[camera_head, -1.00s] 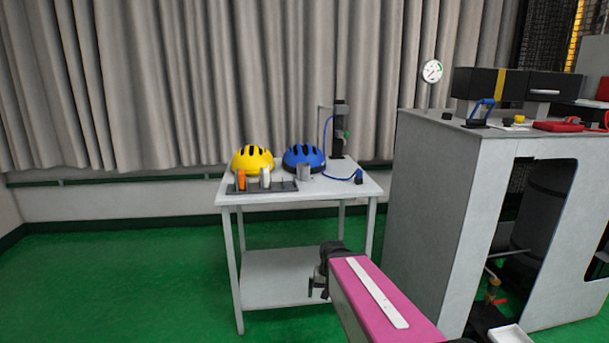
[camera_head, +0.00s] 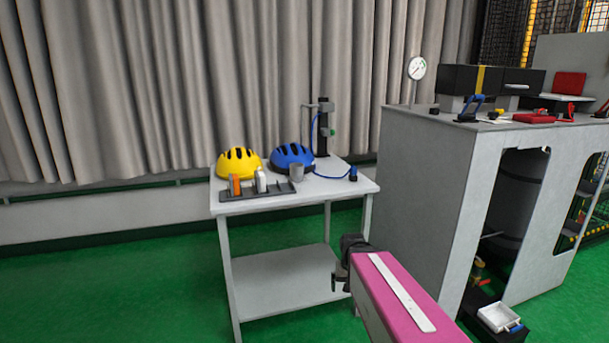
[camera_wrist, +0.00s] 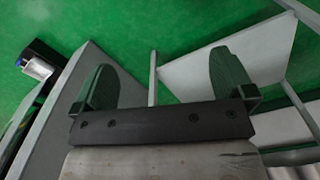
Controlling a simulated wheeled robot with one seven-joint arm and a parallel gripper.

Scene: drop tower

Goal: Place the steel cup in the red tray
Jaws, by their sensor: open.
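The steel cup (camera_head: 297,171) is a small grey cup standing upright on the white table, in front of the blue helmet and at the right end of a dark rack. A flat red item that looks like the red tray (camera_head: 534,118) lies on top of the grey cabinet at the right; its inside is too small to make out. My gripper (camera_head: 342,272) is in front of the table, lower than its top and well apart from the cup. In the wrist view my gripper (camera_wrist: 163,76) is open, with nothing between its fingers.
The white table (camera_head: 335,186) also bears a yellow helmet (camera_head: 238,163), a blue helmet (camera_head: 292,157), a dark rack (camera_head: 240,194) and a stand with a blue cable (camera_head: 323,130). The grey cabinet (camera_head: 425,210) stands to the right. Green floor (camera_head: 120,290) is free at the left.

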